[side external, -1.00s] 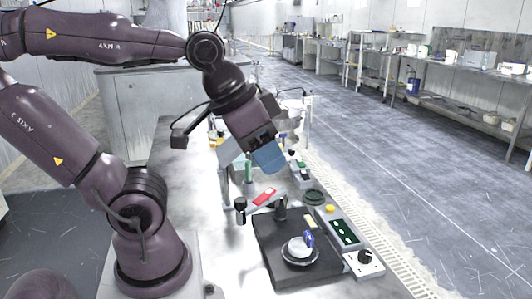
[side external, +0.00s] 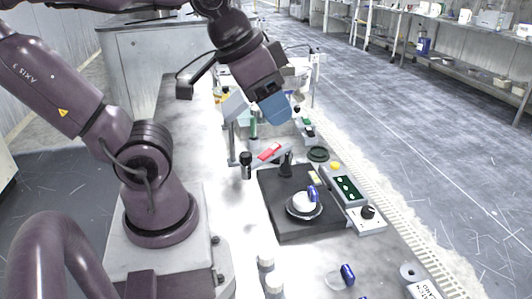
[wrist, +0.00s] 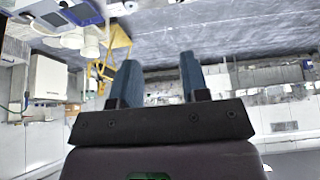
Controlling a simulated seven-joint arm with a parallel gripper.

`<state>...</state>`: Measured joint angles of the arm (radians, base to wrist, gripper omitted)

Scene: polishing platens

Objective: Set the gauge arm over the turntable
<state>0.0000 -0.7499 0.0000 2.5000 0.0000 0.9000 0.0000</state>
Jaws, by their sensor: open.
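The turntable (side external: 304,206) is a pale disc on a dark square base (side external: 275,222), with a small blue-and-white item (side external: 313,193) on it. What looks like the gauge arm (side external: 268,153) is a grey bar with a red patch. It lies behind and left of the disc, not over it, with a black knob (side external: 246,160) at its left end. A black post (side external: 286,164) stands at the base's back edge. My gripper (side external: 275,107) has blue fingers and appears above and behind the bar, apart from it. In the wrist view its fingers (wrist: 160,80) are spread with nothing between them.
A control box (side external: 347,188) and a black-knobbed box (side external: 368,217) stand right of the base. White-capped bottles (side external: 268,275) and a clear dish with a blue part (side external: 342,276) are in front. Several small items crowd the bench behind. Bare bench lies left of the base.

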